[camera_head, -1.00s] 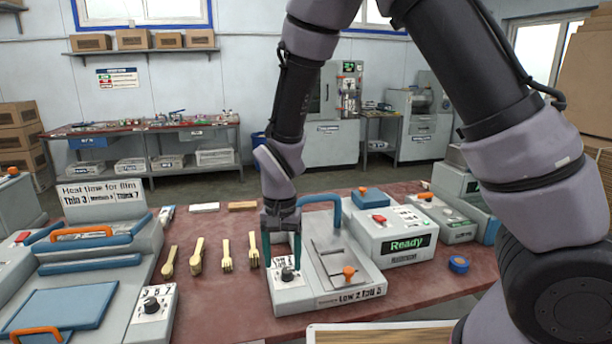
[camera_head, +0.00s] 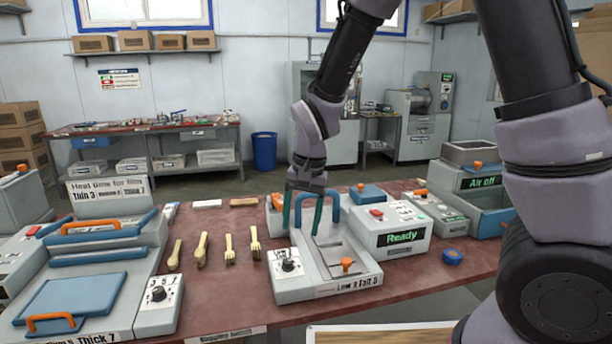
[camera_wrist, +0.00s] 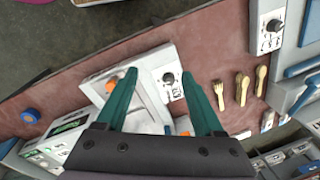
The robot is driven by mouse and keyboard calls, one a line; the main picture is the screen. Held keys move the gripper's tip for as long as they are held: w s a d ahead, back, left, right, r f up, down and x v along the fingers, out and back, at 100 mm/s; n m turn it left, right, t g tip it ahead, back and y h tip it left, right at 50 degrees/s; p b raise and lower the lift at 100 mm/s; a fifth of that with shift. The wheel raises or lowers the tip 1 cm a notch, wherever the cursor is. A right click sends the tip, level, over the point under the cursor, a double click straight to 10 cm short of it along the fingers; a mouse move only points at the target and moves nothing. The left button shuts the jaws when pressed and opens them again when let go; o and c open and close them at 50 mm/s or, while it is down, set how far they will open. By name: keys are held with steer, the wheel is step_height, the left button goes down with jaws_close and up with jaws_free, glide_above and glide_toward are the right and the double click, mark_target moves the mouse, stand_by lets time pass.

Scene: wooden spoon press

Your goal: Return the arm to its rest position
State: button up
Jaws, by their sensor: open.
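My gripper (camera_head: 303,218) hangs above the spoon press (camera_head: 330,290) with its two green fingers pointing down. The fingers are apart and nothing is between them. In the wrist view, my gripper (camera_wrist: 165,105) is over the same press (camera_wrist: 150,80), with the black dial (camera_wrist: 168,77) visible between the fingers. In the head view, the dial (camera_head: 288,265) is below the fingers and apart from them. An orange knob (camera_head: 347,265) is at the press's front right. My arm reaches in from the upper right.
Wooden spoons (camera_head: 201,249) and forks (camera_head: 254,243) lie left of the press. A grey box reading "Ready" (camera_head: 402,239) and a blue tape roll (camera_head: 452,256) are to its right. A heat-sealing machine (camera_head: 90,255) stands at the left. An "Air off" unit (camera_head: 484,182) is at the right.

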steer(key=w+d+r+m+t+y, duration=0.1)
steer(key=w+d+r+t+y, duration=0.1)
steer(key=d+r, duration=1.2)
steer(key=s+d+r+t+h, duration=0.1)
steer(key=s+d+r+t, duration=0.4)
steer(key=s+d+r, duration=0.4)
steer(key=d+r, duration=0.2)
steer(key=d, duration=0.1)
steer(key=shift+m, duration=0.4)
